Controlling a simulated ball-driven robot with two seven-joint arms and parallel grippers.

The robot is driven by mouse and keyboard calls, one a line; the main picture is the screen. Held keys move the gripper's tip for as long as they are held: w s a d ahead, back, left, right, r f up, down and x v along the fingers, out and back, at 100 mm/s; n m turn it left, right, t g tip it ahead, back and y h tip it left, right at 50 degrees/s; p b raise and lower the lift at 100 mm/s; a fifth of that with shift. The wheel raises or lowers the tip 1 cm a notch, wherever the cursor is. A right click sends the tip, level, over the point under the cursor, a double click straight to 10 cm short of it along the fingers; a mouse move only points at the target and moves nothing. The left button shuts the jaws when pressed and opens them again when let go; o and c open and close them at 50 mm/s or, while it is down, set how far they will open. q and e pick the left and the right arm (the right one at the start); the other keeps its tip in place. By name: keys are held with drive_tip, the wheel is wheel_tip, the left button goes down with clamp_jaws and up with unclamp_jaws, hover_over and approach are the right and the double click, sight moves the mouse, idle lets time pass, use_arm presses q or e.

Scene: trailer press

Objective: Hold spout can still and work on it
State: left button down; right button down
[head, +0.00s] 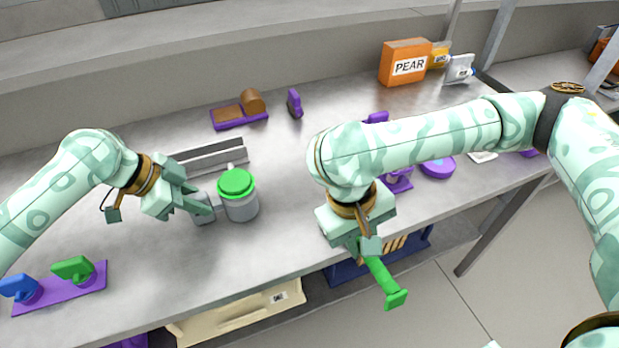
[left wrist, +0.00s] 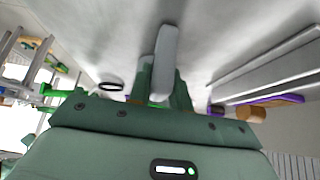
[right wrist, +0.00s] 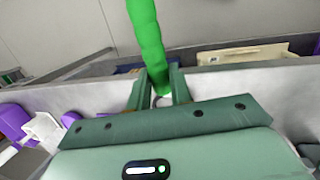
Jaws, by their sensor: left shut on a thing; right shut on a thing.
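The spout can (head: 241,207) is a grey can with a green top (head: 236,184), upright on the metal bench. A grey handle (head: 203,215) sticks out on its left side. My left gripper (head: 207,203) is shut on that handle; in the left wrist view a grey bar (left wrist: 165,62) stands between the fingers. My right gripper (head: 367,251) is shut on a long green piece (head: 382,276) with a wider end. It is held beyond the bench's front edge, away from the can, and shows in the right wrist view (right wrist: 148,40).
A grey rail (head: 212,157) lies behind the can. A purple holder with brown parts (head: 240,119) stands at the back. A purple plate with blue and green knobs (head: 60,292) is at front left. An orange PEAR box (head: 404,62) stands at back right. Bins sit below the bench.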

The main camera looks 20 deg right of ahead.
drive_tip(key=w+r+n, duration=0.1)
drive_tip(key=w+n, duration=0.1)
drive_tip(key=w+a+r+n+t, duration=0.1)
drive_tip(key=w, duration=0.1)
drive_tip(key=w+r+n, duration=0.1)
drive_tip(key=w+n, duration=0.1)
drive_tip(key=shift+w+a+r+n+t, duration=0.1)
drive_tip(key=shift+w+a+n+t, duration=0.15)
drive_tip(key=shift+w+n+t, duration=0.05)
drive_tip(key=w+a+r+n+t+y, duration=0.1)
drive_tip(key=w+a+r+n, duration=0.3)
drive_tip(key=w+n, duration=0.4)
drive_tip(key=w+a+r+n+t+y, duration=0.1)
drive_tip(key=w+a+r+n+y, duration=0.1)
drive_tip(key=w+a+r+n, duration=0.2)
drive_tip(key=w+r+n, duration=0.2)
drive_tip(key=w+n, duration=0.2)
drive_tip(key=n, duration=0.2)
drive_tip(key=shift+d+r, duration=0.1)
drive_tip(key=s+a+m+h, duration=0.25)
drive_tip(key=s+m, duration=0.75)
drive_tip(key=m, duration=0.5)
drive_tip(key=shift+s+x, duration=0.2)
drive_tip(key=shift+x, duration=1.2)
drive_tip(key=shift+s+x, duration=0.2)
drive_tip(key=shift+x, duration=1.25)
